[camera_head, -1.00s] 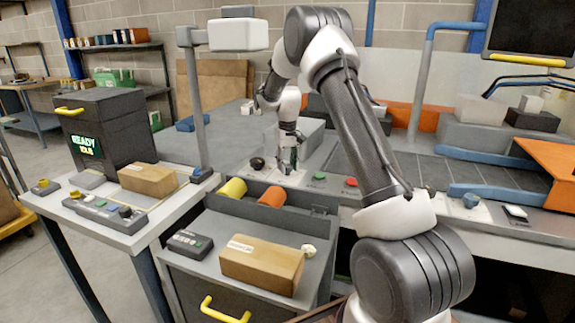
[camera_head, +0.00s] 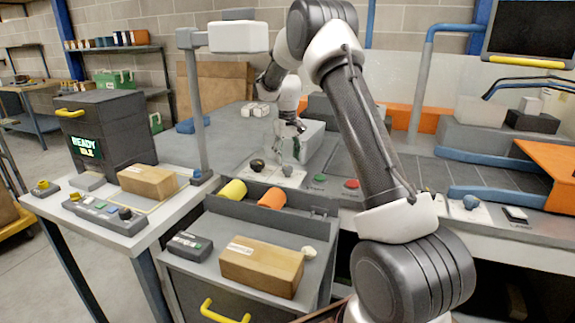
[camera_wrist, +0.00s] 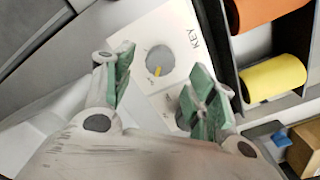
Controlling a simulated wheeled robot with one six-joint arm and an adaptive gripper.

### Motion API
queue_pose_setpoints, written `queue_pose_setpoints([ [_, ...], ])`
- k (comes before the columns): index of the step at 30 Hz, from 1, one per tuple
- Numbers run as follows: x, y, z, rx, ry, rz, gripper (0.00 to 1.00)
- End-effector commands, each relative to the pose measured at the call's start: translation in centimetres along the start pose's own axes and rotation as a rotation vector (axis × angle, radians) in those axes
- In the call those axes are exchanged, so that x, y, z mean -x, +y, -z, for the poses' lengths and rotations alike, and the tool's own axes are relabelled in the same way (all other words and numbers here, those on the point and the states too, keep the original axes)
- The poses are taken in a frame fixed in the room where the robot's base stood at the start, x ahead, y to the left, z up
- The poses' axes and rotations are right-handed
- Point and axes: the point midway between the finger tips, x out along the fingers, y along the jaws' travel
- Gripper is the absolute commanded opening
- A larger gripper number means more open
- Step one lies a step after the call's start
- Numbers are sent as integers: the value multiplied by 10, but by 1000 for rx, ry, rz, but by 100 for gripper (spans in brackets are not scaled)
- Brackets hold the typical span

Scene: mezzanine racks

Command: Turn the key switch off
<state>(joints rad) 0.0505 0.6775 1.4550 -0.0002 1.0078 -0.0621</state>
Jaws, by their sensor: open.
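The key switch (camera_wrist: 160,60) is a round grey disc with a yellow mark, on a white plate (camera_wrist: 172,22) lettered KEY. The fingers are hard to make out there.
A green button (camera_head: 320,180) and a red button (camera_head: 351,184) lie to the right. Yellow (camera_head: 233,190) and orange (camera_head: 272,198) rolls sit in a bin in front.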

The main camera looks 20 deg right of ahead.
Motion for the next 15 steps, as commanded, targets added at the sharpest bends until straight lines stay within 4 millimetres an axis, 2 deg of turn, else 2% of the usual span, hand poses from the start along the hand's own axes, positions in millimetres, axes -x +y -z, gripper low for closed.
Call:
queue_pose_setpoints([
  [1, 10, 0, 0, 0, 3, 0, 57],
  [6, 29, 0, 0, 0, 1, 0, 57],
  [15, 33, 0, 0, 0, -1, 0, 57],
])
